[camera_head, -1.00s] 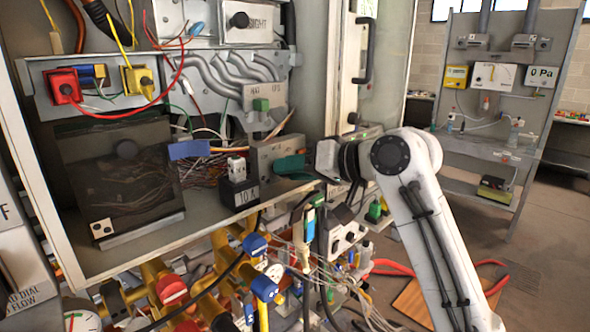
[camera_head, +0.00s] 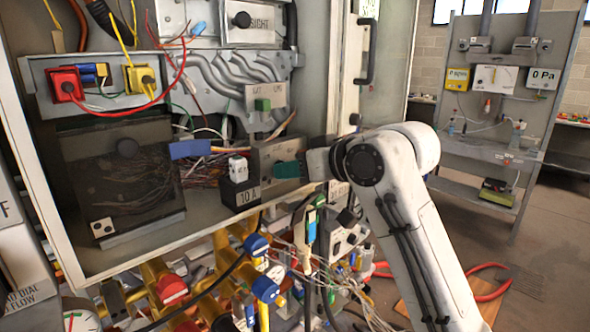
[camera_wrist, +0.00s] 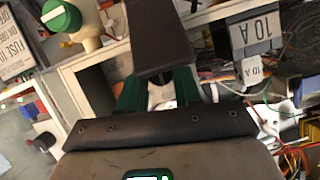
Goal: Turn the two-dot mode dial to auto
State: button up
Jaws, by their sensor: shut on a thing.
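My gripper (camera_head: 290,170) is at the grey box (camera_head: 266,158) in the open cabinet, its teal fingers by the box's right part. In the wrist view, the green fingers (camera_wrist: 158,92) close in around the near end of a dark block (camera_wrist: 157,35). They are shut on a small part there, which I take to be the mode dial; it is mostly hidden, and its pointer and markings cannot be read.
A black block labelled 10 A (camera_head: 241,192) stands close to the left of the grey box. Cables and yellow pipes (camera_head: 205,275) crowd the space below the cabinet. The cabinet door (camera_head: 345,60) stands to the right. Clear floor (camera_head: 540,260) lies at the far right.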

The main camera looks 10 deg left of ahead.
jog(key=o, duration=0.8)
jog(key=shift+d, duration=0.1)
jog(key=shift+c, duration=0.2)
jog(key=b+v, duration=0.2)
jog(key=v, duration=0.8)
jog(key=shift+s+d, duration=0.2)
jog(key=shift+d, duration=0.05)
jog(key=s+d+f+m+h, duration=0.2)
jog(key=s+d+f, duration=0.15)
jog(key=f, duration=0.85)
jog(key=s+d+f+m+g+h, duration=0.1)
jog(key=s+d+f+m+h, duration=0.3)
jog(key=f, duration=0.7)
jog(key=s+d+f+m, duration=0.1)
jog(key=s+d+f, duration=0.35)
jog(key=f, duration=0.75)
jog(key=s+d+f+m+g+h, duration=0.1)
jog(key=s+d+f+g, duration=0.1)
jog(key=s+d+f, duration=0.3)
jog(key=s+d+f+g+h, duration=0.1)
jog(key=s+d+f, duration=0.4)
jog(key=s, duration=0.8)
jog(key=s+d+f+m+g+h, duration=0.1)
jog(key=s+d+f+g+h, duration=0.1)
jog(key=s+d+f, duration=0.3)
jog(key=s+f+h, duration=0.1)
jog(key=s, duration=0.3)
jog(key=shift+s+f+m+g, duration=0.25)
jog(key=shift+f+m+g, duration=0.05)
jog(key=shift+f, duration=0.1)
